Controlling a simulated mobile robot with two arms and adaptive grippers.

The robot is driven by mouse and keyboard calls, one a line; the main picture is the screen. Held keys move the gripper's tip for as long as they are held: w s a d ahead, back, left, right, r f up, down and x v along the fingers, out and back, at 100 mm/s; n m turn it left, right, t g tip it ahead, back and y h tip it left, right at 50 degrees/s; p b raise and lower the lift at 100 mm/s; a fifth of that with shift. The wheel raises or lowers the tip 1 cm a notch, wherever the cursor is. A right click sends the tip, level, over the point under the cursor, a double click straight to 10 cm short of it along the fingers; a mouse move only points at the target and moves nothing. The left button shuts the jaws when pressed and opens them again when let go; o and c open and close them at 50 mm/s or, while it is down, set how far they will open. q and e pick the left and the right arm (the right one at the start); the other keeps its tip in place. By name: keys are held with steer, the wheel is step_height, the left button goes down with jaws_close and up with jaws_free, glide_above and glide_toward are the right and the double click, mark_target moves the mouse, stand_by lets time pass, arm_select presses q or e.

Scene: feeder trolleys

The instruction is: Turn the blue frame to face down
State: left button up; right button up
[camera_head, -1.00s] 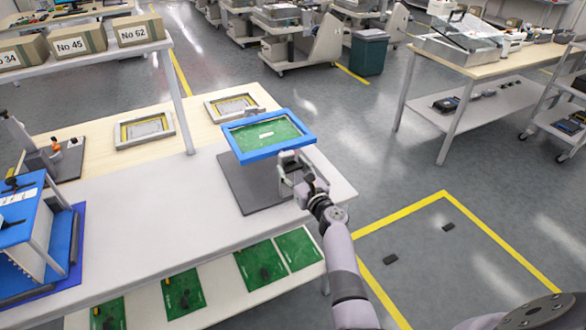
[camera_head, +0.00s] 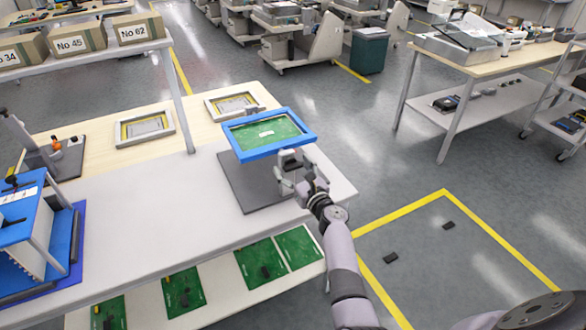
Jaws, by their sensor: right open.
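The blue frame (camera_head: 268,152) holds a green board (camera_head: 262,132) with a white label. It appears raised above a dark grey mat (camera_head: 238,190) on the white bench, its green side facing up. My right gripper (camera_head: 290,168) is at the frame's near right edge, with its fingers open. The frame hides part of the fingers, and I cannot tell whether they touch it. My left gripper does not show.
Two pale frames (camera_head: 145,130) (camera_head: 232,105) lie on the wooden surface behind. A blue rack (camera_head: 30,230) stands at the left. Green boards (camera_head: 262,262) lie on the lower shelf. The bench surface (camera_head: 150,215) left of the mat is clear. Numbered boxes (camera_head: 80,42) stand on the upper shelf.

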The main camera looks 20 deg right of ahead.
steer(key=s, duration=1.2)
steer(key=shift+d, duration=0.2)
steer(key=s+a+f+n+g, duration=0.3)
steer(key=s+f+n, duration=0.25)
steer(key=f, duration=0.55)
steer(key=s+a+f+n+g+y, duration=0.1)
steer(key=s+a+f+n+g, duration=0.4)
steer(key=f, duration=0.6)
steer(key=s+a+f+n+g, duration=0.15)
steer(key=s+f+n, duration=0.25)
steer(key=f+n, duration=0.45)
steer(key=s+d+f+n+g, duration=0.1)
steer(key=s+f+n+g, duration=0.1)
steer(key=s+f+n, duration=0.4)
steer(key=s+d+f+n+g+h, duration=0.1)
steer(key=s+f+n+g, duration=0.2)
steer(key=s, duration=1.4)
steer(key=s+d+f+n+g, duration=0.1)
steer(key=s+f+n+g, duration=0.1)
steer(key=s+f+n, duration=0.8)
steer(key=shift+s+f+h, duration=0.25)
steer(key=shift+s+h, duration=0.05)
steer(key=shift+s, duration=0.7)
steer(key=shift+g, duration=0.25)
